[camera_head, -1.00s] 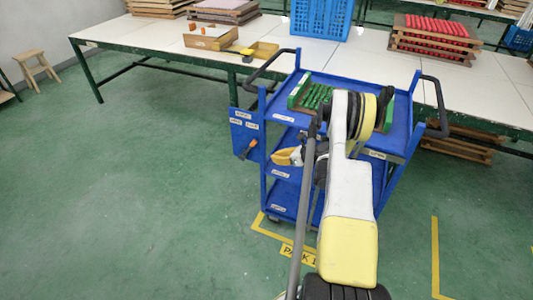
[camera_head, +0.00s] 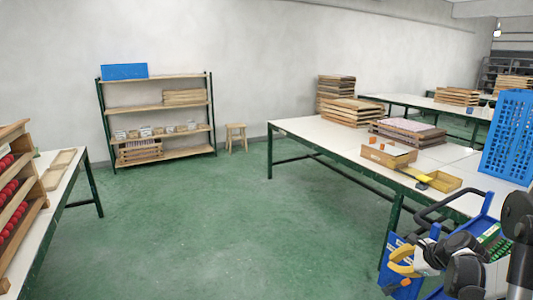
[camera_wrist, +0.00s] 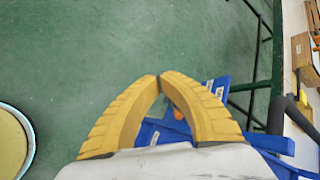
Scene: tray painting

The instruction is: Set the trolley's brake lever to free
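The blue trolley (camera_head: 482,207) stands at the lower right in the head view, cut off by the frame. A labelled blue panel (camera_head: 390,250) hangs on its left side, carrying an orange brake lever (camera_head: 405,283). Its setting cannot be read. My gripper (camera_head: 391,262), with yellow fingers, is just above the lever in the picture. In the wrist view the fingertips (camera_wrist: 160,77) meet, with nothing between the tips. Part of the orange lever (camera_wrist: 177,113) shows behind the gap between the fingers, near the blue panel (camera_wrist: 216,87). Contact with the lever cannot be seen.
A shelf (camera_head: 160,104) and stool (camera_head: 236,138) are at the back. A round yellow object (camera_wrist: 10,145) shows at the wrist view's left. Green floor is clear.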

